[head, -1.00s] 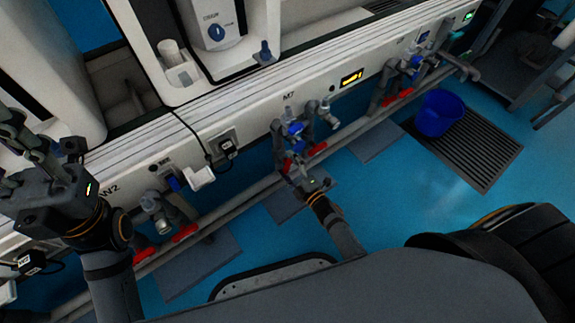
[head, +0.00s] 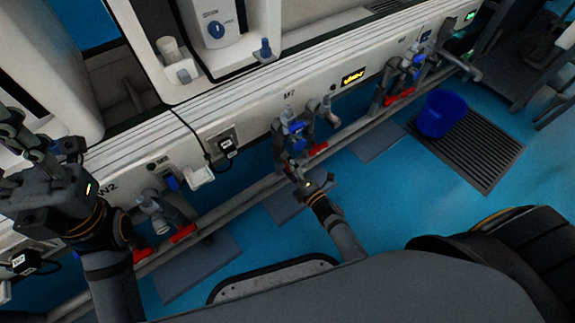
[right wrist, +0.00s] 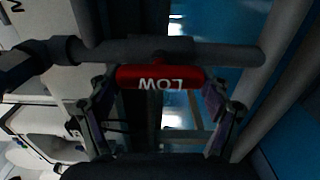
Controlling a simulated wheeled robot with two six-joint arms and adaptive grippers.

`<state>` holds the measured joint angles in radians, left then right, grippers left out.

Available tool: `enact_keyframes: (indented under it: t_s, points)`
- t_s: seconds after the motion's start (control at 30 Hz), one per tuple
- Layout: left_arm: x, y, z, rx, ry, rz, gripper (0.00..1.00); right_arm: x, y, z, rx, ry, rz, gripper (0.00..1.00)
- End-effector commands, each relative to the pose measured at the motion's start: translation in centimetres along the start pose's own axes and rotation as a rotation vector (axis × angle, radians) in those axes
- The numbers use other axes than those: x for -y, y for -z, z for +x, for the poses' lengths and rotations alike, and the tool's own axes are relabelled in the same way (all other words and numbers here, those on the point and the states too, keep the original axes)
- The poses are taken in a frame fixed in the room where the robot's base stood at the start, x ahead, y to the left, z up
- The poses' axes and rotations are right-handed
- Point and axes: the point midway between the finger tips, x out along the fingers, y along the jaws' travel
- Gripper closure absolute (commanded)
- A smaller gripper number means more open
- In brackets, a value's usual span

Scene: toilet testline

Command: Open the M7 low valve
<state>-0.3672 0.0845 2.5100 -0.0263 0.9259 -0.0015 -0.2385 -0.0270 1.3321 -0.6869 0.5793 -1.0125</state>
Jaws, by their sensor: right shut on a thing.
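The M7 valve group (head: 295,127) hangs from the white bench's front edge in the head view, under the M7 label. My right gripper (head: 298,174) is at the lower part of this group. In the right wrist view, the red handle marked LOW (right wrist: 160,77) lies crosswise between the two fingertips of the right gripper (right wrist: 160,92). The gripper is shut on the handle's ends.
Another red handle (head: 317,149) is just right of the M7 group. More valves with red handles are at left (head: 183,233) and right (head: 399,97). A grey pipe (head: 235,205) runs along the bench.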

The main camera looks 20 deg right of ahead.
Motion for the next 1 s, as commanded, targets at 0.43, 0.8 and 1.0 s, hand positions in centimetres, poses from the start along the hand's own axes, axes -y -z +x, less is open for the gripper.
enact_keyframes:
  t_s: [0.43, 0.8, 1.0]
  points:
    - [-0.1, 0.0, -0.1, 0.003, -0.009, -0.004, 0.60, 0.1, 0.0, -0.1, 0.000, 0.003, -0.001, 0.00]
    - [0.0, -0.1, -0.2, 0.008, 0.001, -0.001, 0.60, 0.1, 0.0, -0.7, 0.000, 0.002, 0.000, 0.00]
    - [0.0, -0.1, -0.1, 0.005, -0.001, -0.002, 0.60, 0.2, 0.1, -5.1, -0.001, 0.006, 0.001, 0.00]
